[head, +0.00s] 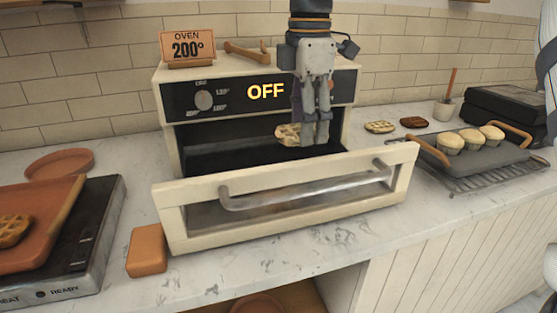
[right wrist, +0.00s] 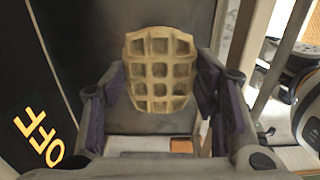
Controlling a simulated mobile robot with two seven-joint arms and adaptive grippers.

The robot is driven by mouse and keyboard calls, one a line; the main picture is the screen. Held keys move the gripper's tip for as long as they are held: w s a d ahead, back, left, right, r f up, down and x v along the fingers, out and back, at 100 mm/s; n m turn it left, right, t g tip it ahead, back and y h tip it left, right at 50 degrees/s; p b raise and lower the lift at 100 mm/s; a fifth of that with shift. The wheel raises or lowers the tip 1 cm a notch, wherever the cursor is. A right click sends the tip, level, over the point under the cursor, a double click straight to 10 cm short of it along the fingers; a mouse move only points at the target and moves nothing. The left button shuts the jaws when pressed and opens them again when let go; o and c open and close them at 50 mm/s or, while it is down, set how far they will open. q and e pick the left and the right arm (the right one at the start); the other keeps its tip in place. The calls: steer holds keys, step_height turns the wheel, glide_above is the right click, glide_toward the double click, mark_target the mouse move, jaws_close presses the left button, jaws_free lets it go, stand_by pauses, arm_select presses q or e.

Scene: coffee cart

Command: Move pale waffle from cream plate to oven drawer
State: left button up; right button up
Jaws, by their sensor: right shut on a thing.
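The pale waffle (head: 288,134) is held in my right gripper (head: 314,140), above the back part of the open oven drawer (head: 285,197). In the right wrist view the pale waffle (right wrist: 160,68) sits upright between the two purple-padded fingers, with its grid face showing. The gripper is shut on it. The drawer is pulled out, with a cream front, a window and a long metal handle. Its dark inside shows partly; the front panel hides the rest. I cannot make out a cream plate. My left gripper is not in view.
The oven display (head: 265,91) reads OFF. Two other waffles (head: 380,127) (head: 413,122) lie to the right. A muffin tray (head: 470,158) stands at the right on a rack. An orange block (head: 147,251) stands left of the drawer, near a hot plate (head: 85,235).

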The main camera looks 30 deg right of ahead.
steer(key=w+f, duration=0.1)
steer(key=f, duration=0.1)
steer(key=w+a+f, duration=0.2)
steer(key=f, duration=0.1)
steer(key=shift+w+a+f, duration=0.2)
steer(key=shift+w+f, duration=0.05)
steer(key=shift+f, duration=0.05)
steer(key=f, duration=0.3)
steer(key=shift+w+a+f, duration=0.15)
steer(key=shift+w+f, duration=0.05)
steer(key=shift+w, duration=0.05)
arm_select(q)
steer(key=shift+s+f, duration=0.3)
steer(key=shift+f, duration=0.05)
arm_select(e)
steer(key=o, duration=1.1)
steer(key=shift+f, duration=0.15)
steer(key=shift+o, duration=0.2)
